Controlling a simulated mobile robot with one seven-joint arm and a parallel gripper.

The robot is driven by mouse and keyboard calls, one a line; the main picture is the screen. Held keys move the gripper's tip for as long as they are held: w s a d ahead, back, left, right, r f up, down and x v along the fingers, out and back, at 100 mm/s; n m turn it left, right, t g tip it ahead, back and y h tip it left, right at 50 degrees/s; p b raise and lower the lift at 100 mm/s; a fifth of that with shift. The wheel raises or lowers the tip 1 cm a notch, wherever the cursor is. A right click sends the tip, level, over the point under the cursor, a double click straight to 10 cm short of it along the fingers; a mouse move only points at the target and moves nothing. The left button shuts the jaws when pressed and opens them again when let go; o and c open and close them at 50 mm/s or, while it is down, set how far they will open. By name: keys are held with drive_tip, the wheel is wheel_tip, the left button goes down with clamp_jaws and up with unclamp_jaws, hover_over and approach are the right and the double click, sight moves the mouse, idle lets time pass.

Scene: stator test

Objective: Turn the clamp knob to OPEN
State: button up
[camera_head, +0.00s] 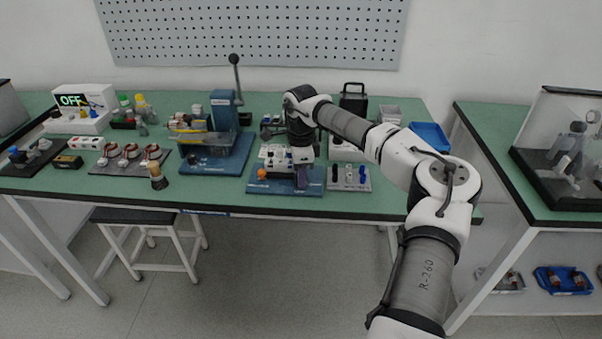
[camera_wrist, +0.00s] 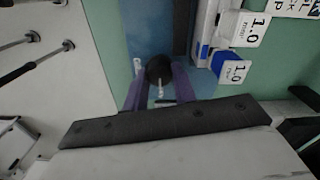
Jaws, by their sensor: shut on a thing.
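The clamp knob (camera_wrist: 158,68) is a dark round knob on a blue base plate in the wrist view. My gripper (camera_wrist: 159,88) has two purple fingers, one on each side of the knob, and is shut on it. A white mark or pointer shows just below the knob. A small white label (camera_wrist: 137,66) lies beside it on the plate, too small to read. In the head view my gripper (camera_head: 302,180) points down at the front right of the fixture's blue base (camera_head: 285,188). The knob is hidden there by my gripper.
An orange ball-like part (camera_head: 262,173) stands at the left of the same base. A blue press (camera_head: 222,130) with a lever stands to its left. A grey panel (camera_head: 349,178) with small coloured parts lies close on the right. White weights marked 1.0 (camera_wrist: 250,31) are near the gripper.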

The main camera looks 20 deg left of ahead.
idle(0.3)
drive_tip(key=o, duration=1)
wheel_tip(320, 180, up, 14)
drive_tip(key=b, duration=0.2)
